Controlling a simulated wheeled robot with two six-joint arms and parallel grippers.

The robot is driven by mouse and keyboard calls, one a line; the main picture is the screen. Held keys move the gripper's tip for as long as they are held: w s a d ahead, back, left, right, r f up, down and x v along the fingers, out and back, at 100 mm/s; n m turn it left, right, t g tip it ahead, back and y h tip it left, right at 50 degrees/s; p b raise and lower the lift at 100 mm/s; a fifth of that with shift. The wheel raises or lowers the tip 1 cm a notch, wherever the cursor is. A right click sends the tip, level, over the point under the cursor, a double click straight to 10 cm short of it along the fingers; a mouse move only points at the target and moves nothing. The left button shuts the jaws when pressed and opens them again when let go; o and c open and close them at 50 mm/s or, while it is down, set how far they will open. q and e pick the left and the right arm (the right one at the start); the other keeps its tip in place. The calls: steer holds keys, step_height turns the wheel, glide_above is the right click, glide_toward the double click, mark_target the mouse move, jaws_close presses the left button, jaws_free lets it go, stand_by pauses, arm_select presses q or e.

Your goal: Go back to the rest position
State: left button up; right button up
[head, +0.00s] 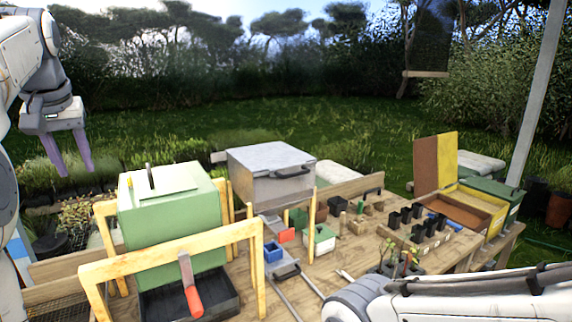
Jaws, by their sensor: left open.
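My left gripper (69,155) hangs at the upper left of the head view, fingers pointing down. Its two purple fingers are apart, with nothing between them. It is raised in the air to the left of the green box (172,215), over the plants beyond the table. My right arm reaches in along the bottom right, low over the table's front. Its gripper cannot be made out in this view.
A wooden table (335,262) holds the green box, a yellow wooden frame (170,254), a grey lidded box (270,172), several black pots (418,233) and a red-handled tool (193,298). A pale post (537,95) stands at the right.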

arm_select(q)
steer(key=d+f+m+g+h+b, duration=0.1)
steer(key=d+f+m+b, duration=0.15)
steer(key=d+f, duration=0.65)
steer(key=d+f+m+h+b, duration=0.1)
steer(key=d+f+m+h, duration=0.3)
steer(key=d, duration=0.8)
steer(key=s+d+f+m+g+y+b, duration=0.15)
steer(key=s+d+f+m, duration=0.35)
steer(key=s+d+f, duration=1)
steer(key=s+f+m+g+b, duration=0.1)
steer(key=s+f+m+b, duration=0.1)
steer(key=s+f, duration=0.6)
steer(key=shift+s+a, duration=0.2)
steer(key=shift+s, duration=0.3)
arm_select(e)
step_height(320, 180, down, 7)
steer(key=shift+w+f, duration=0.2)
steer(key=shift+w, duration=0.1)
arm_select(q)
steer(key=shift+g, duration=0.25)
